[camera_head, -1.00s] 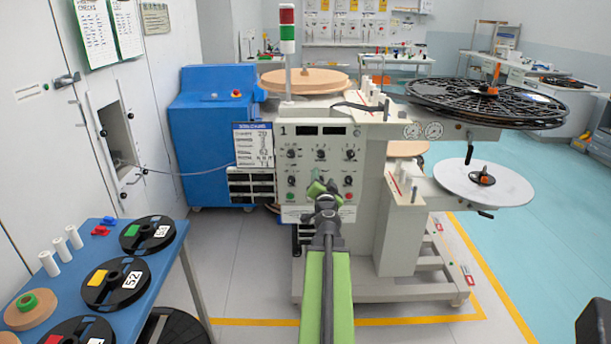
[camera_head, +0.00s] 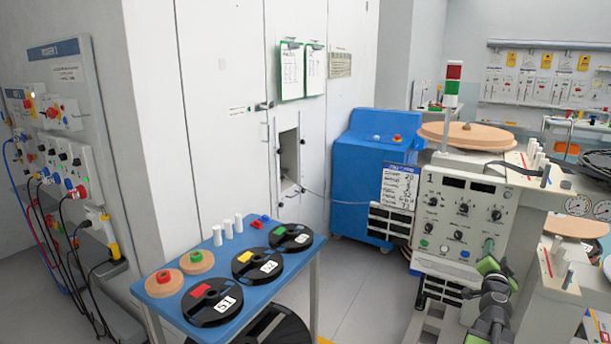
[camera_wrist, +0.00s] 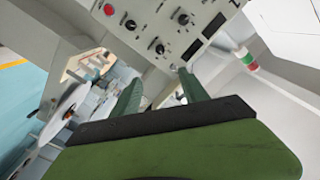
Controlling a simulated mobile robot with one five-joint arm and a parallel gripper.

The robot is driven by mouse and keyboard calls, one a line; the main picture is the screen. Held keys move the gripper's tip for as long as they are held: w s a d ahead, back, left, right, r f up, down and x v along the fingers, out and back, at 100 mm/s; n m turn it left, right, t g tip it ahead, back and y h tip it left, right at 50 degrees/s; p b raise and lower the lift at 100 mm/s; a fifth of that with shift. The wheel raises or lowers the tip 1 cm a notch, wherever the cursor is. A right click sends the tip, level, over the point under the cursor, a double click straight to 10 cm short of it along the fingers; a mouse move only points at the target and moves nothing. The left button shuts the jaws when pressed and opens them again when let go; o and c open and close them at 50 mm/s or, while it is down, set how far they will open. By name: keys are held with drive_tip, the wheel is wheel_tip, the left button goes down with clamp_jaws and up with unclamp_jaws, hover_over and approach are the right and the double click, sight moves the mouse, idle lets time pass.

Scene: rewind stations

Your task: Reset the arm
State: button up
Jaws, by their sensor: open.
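My gripper (camera_head: 490,258) is at the lower right of the head view, in front of the control panel of the rewind machine (camera_head: 462,215). Its green fingers are partly hidden behind my dark wrist. In the wrist view the two green fingers of my gripper (camera_wrist: 162,92) stand apart with nothing between them. The machine's panel (camera_wrist: 160,30), with its knobs and a red button, shows tilted beyond the fingertips.
A blue table (camera_head: 312,247) at lower middle holds several labelled black reels, tan rolls and white cylinders. A blue cabinet (camera_head: 362,185) stands behind. A wall panel with cables (camera_head: 68,130) is at left. Grey floor (camera_head: 375,290) is clear between table and machine.

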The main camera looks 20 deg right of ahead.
drive_tip(key=w+a+f+n+t+y, duration=0.2)
drive_tip(key=w+a+n+y, duration=0.2)
drive_tip(key=w+a, duration=0.55)
drive_tip(key=w+a+f+n+t+y, duration=0.25)
drive_tip(key=w+a+n+y, duration=0.2)
drive_tip(key=w+a, duration=0.45)
drive_tip(key=w+a+f+n+g+y, duration=0.1)
drive_tip(key=w+a+f+n+y, duration=0.15)
drive_tip(key=a, duration=0.75)
drive_tip(key=w+a+f+n+g+y, duration=0.2)
drive_tip(key=w+a+f+y, duration=0.15)
drive_tip(key=a, duration=0.75)
drive_tip(key=s+a+f+n+g+y, duration=0.2)
drive_tip(key=a+f+g, duration=0.15)
drive_tip(key=a, duration=0.55)
drive_tip(key=s+a+f+n+g+y, duration=0.1)
drive_tip(key=s+a+f+n+g, duration=0.1)
drive_tip(key=a+f, duration=0.45)
drive_tip(key=s+a+f+n+g+h, duration=0.1)
drive_tip(key=s+a+f+g+h, duration=0.2)
drive_tip(key=s+a+g, duration=0.55)
drive_tip(key=s+a+r+t+p, duration=0.1)
drive_tip(key=r+p, duration=0.6)
drive_tip(key=s+a+r+p, duration=0.2)
drive_tip(key=r+p, duration=0.6)
drive_tip(key=shift+t, duration=0.35)
drive_tip(key=shift+s, duration=0.1)
